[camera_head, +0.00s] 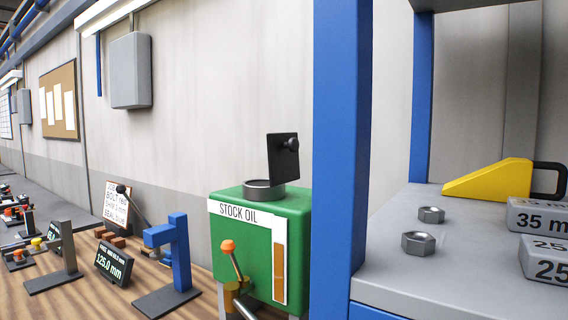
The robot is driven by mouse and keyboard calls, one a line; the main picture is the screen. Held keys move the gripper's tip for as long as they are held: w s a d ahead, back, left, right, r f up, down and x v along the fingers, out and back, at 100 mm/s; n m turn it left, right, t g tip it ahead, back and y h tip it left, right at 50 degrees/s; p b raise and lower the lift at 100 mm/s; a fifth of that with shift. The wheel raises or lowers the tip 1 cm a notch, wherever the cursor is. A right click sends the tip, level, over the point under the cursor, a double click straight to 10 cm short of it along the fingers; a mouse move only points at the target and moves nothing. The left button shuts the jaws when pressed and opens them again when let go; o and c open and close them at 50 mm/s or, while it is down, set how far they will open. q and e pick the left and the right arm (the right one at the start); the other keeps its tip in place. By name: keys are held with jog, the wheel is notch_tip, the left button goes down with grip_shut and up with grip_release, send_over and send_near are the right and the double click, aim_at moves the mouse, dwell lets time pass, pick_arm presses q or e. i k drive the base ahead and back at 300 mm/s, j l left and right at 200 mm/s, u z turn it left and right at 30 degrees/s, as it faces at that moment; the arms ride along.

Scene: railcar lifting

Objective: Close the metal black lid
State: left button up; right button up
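The black metal lid (284,157) stands open and nearly upright on top of the green stock oil box (231,252), with a small round knob on its right face. Below it is a dark round opening (261,190) with a raised rim. The box has a "STOCK OIL" label, a sight strip on its front, and an orange-tipped lever at its lower left. Neither of my grippers shows in the head view, so their state is hidden.
A blue post (342,150) stands just right of the box. Beyond it, a grey shelf (420,260) holds hex nuts (418,243), a yellow wedge (490,181) and marked grey blocks (540,218). Left, a wooden bench (90,300) holds a blue stand (178,255) and a "125.0 mm" sign (114,264).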

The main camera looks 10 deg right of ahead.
aim_at(283, 148)
jog(key=k+l+z, duration=0.1)
jog(key=z, duration=0.25)
jog(key=k+l+z, duration=0.15)
jog(key=z, duration=0.2)
jog(key=k+l, duration=0.05)
